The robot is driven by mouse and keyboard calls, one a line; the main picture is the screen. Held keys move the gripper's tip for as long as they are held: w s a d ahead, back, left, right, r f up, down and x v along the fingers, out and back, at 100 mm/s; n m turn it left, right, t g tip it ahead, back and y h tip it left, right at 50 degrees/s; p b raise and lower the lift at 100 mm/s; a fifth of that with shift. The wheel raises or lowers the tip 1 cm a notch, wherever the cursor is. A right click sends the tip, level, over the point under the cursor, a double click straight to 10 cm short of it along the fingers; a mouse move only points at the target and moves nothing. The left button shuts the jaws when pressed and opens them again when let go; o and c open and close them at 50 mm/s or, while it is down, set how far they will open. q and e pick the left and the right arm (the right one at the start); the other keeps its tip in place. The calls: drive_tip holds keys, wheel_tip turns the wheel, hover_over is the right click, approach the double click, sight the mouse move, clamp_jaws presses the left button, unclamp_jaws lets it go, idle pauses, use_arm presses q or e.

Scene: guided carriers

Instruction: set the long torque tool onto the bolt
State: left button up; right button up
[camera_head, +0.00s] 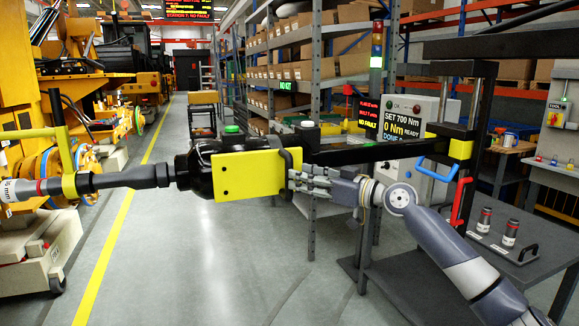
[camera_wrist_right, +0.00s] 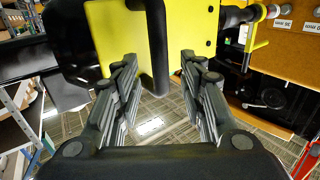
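The long torque tool (camera_head: 245,175) hangs level across the head view, with a black body, yellow plate and long shaft pointing left. A silver socket marked in mm (camera_head: 18,190) is at its left end, at the picture edge. My right gripper (camera_head: 300,180) is at the tool's black handle (camera_head: 290,160). In the right wrist view the handle (camera_wrist_right: 157,50) stands between the spread fingers (camera_wrist_right: 160,62), with gaps visible on both sides. A black beam (camera_head: 375,152) runs from the tool to a post on the right. No bolt can be made out. My left gripper is not in view.
A controller screen (camera_head: 403,118) reads set 700 Nm, 0 Nm, ready. Two dark sockets (camera_head: 484,220) stand on the dark table (camera_head: 545,270) at right. A yellow machine (camera_head: 20,110) and beige carrier (camera_head: 40,255) are at left. Shelving stands behind; the floor in the middle is clear.

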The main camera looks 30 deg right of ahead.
sight(290, 192)
drive_tip(key=shift+p+x, duration=1.2)
drive_tip(key=shift+x, duration=1.4)
drive_tip(key=shift+d, duration=0.1)
clamp_jaws()
